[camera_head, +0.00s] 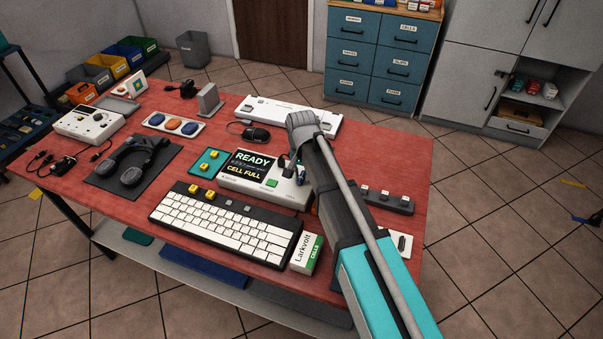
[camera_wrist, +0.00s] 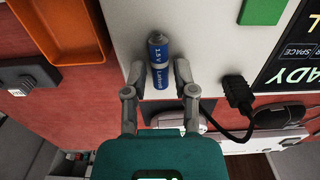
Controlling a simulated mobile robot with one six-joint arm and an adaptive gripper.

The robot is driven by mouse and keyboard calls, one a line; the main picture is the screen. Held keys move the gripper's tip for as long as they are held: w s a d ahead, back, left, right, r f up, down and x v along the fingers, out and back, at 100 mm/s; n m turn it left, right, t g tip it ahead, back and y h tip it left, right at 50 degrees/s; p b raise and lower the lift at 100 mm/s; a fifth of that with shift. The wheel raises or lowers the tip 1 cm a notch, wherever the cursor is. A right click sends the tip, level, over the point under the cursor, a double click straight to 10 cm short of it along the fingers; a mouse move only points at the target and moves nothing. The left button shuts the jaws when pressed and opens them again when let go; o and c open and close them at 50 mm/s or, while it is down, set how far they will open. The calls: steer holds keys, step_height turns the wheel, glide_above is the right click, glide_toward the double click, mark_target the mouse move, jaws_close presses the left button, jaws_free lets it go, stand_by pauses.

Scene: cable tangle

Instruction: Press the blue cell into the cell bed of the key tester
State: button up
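The key tester (camera_head: 235,183) is a pale box on the red table, with a screen (camera_head: 250,164) reading "READY" and "CELL FULL" and a green button (camera_head: 272,183). In the wrist view its pale top (camera_wrist: 215,40) fills the upper middle. The blue cell (camera_wrist: 160,62), with a silver end and "1.5 V" lettering, is at the tester's top near its edge. My gripper (camera_wrist: 158,70) is open, its two fingers on either side of the cell with narrow gaps showing. The cell bed is hidden around the cell, so I cannot tell how deep the cell sits.
A black plug and cable (camera_wrist: 238,92) are close to the right finger. An orange tray (camera_wrist: 60,25) lies to the left in the wrist view. A keyboard (camera_head: 225,222) and a Larkvolt cell box (camera_head: 306,253) are in front of the tester. A mouse (camera_head: 256,134) is behind it.

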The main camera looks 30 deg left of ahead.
steer(key=shift+r, duration=0.35)
steer(key=shift+r+p, duration=1.05)
steer(key=shift+p, duration=0.2)
steer(key=shift+r+p, duration=0.3)
steer(key=shift+o, duration=0.2)
steer(key=o, duration=0.5)
steer(key=shift+r+p, duration=2.5)
